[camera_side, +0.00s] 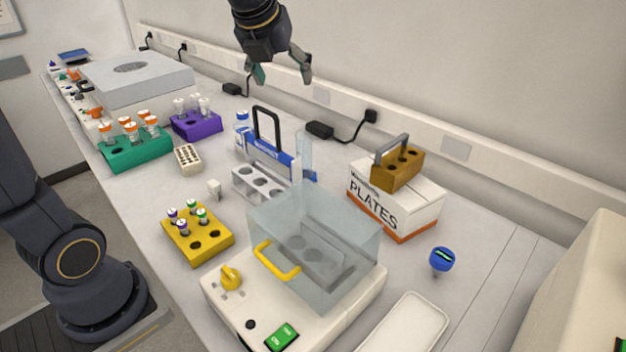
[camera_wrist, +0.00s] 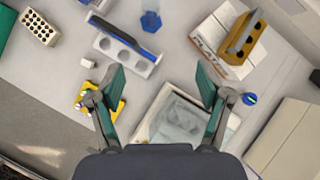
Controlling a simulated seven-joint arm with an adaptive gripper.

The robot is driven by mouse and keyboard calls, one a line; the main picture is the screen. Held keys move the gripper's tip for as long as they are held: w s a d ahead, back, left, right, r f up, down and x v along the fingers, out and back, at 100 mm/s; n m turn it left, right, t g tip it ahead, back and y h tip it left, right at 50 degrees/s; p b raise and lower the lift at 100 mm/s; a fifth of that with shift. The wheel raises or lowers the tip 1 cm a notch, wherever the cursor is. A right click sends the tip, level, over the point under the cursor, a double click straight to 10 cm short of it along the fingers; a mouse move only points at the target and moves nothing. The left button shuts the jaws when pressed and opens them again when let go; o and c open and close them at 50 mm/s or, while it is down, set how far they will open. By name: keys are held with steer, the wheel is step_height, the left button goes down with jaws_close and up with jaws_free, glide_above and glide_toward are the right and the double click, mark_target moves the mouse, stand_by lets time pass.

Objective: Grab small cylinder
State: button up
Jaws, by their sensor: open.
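A clear, narrow cylinder (camera_side: 304,150) with a blue base stands upright behind the white rack with the blue panel in the side view. What looks like its blue part shows near the top edge of the wrist view (camera_wrist: 151,21). My gripper (camera_side: 282,72) is high above the bench and well apart from the cylinder. In the wrist view my gripper (camera_wrist: 161,80) has its two green-padded fingers spread, with nothing between them.
The white rack (camera_side: 245,183) with a tall black handle stands in front of the cylinder. A clear-lidded machine (camera_side: 225,305), a yellow tube rack (camera_side: 190,246) and a plates box (camera_side: 408,218) bearing a brown carrier (camera_side: 405,172) surround it. Bench right of the box is fairly clear.

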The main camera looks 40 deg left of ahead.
steer(key=w+a+f+m, duration=0.2)
steer(key=w, duration=0.3)
steer(key=g+h, duration=0.1)
steer(key=g, duration=0.1)
glide_toward(304, 144)
steer(key=x, duration=0.4)
steer(key=w+a+x, duration=0.1)
steer(key=x, duration=0.1)
steer(key=shift+w+a, duration=0.15)
steer(key=shift+x, duration=2.75)
steer(key=shift+a, duration=0.1)
steer(key=shift+c, duration=0.4)
steer(key=c, duration=1.3)
